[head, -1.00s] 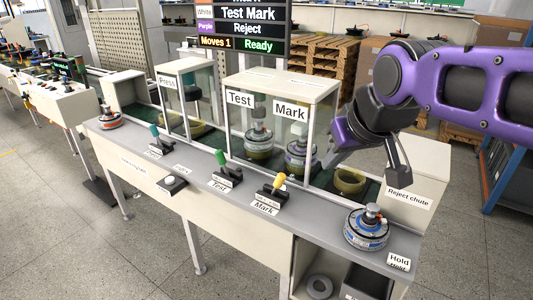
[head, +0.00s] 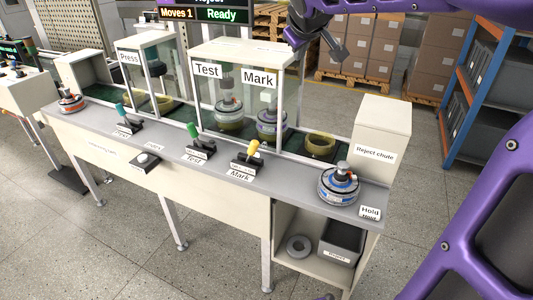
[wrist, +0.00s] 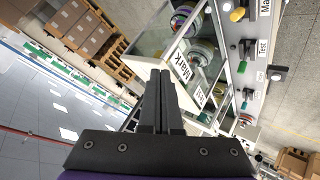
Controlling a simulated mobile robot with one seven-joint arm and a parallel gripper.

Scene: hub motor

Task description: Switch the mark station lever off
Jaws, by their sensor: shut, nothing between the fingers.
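The mark station lever (head: 253,149) has a yellow handle on a dark base and stands on the bench's front ledge behind the label "Mark". Its handle tilts up and to the right in the head view. In the wrist view the yellow handle (wrist: 237,14) shows at the top right. My gripper (head: 320,42) is high above the glass-fronted station housing, behind and to the right of the lever, and touches nothing. In the wrist view my gripper (wrist: 158,75) has its two fingers together and empty, over the white housing top.
Green-handled test lever (head: 193,133) and teal press lever (head: 122,112) stand to the left. A hub motor (head: 339,186) sits at the Hold spot on the right. The reject chute box (head: 383,129) rises behind it. Space in front of the bench is clear.

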